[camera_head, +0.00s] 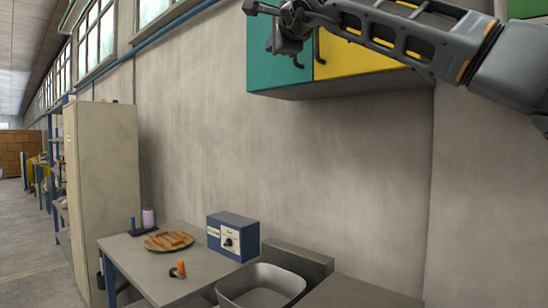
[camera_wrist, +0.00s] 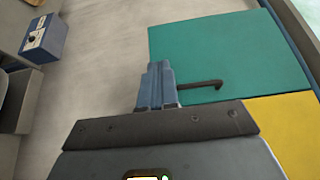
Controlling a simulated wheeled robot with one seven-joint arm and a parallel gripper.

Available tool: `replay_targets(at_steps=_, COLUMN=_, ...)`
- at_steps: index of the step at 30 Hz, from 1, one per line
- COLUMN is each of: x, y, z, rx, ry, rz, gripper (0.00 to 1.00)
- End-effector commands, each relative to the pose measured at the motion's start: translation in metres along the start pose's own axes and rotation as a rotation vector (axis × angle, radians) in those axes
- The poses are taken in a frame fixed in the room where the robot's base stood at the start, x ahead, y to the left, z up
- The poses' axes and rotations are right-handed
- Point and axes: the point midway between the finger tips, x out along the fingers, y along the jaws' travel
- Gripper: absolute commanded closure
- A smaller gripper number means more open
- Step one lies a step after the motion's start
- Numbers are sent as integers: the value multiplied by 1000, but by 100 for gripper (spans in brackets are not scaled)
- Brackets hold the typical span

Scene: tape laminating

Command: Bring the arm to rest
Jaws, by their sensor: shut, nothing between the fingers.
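My arm reaches in from the upper right of the head view, raised high in front of the wall cabinet. My gripper (camera_head: 290,45) is at the end of it, in front of the teal cabinet door (camera_head: 265,70). In the wrist view my gripper (camera_wrist: 157,72) has its fingers together, with nothing between them. A dark hooked handle (camera_wrist: 205,84) shows just right of the fingers, against the teal door (camera_wrist: 225,50). I cannot tell whether the fingers touch the door.
A yellow cabinet door (camera_head: 350,62) adjoins the teal one. Below is a table (camera_head: 130,250) with a round board (camera_head: 158,246) of orange pieces, an orange-handled item (camera_head: 181,268), a purple spool (camera_head: 148,218) and a blue box (camera_head: 232,236). A sink (camera_head: 258,290) lies right of it.

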Motion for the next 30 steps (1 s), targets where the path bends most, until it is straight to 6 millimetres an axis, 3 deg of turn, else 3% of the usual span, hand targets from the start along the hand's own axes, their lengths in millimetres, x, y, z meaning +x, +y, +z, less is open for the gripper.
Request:
replay_targets(at_steps=2, x=1, y=4, z=1, rx=8, ry=-5, rz=4, gripper=100)
replay_targets(at_steps=5, x=5, y=25, z=8, rx=59, ry=-42, rz=31, gripper=100)
replay_targets(at_steps=10, x=12, y=106, z=42, rx=294, ry=-191, rz=137, gripper=100)
replay_targets(at_steps=14, x=5, y=171, z=78, rx=533, ry=-324, rz=234, gripper=100)
replay_targets(at_steps=21, x=-28, y=264, z=133, rx=986, ry=-526, rz=394, gripper=100)
replay_targets(at_steps=30, x=-89, y=343, z=174, rx=1574, ry=-709, rz=555, gripper=100)
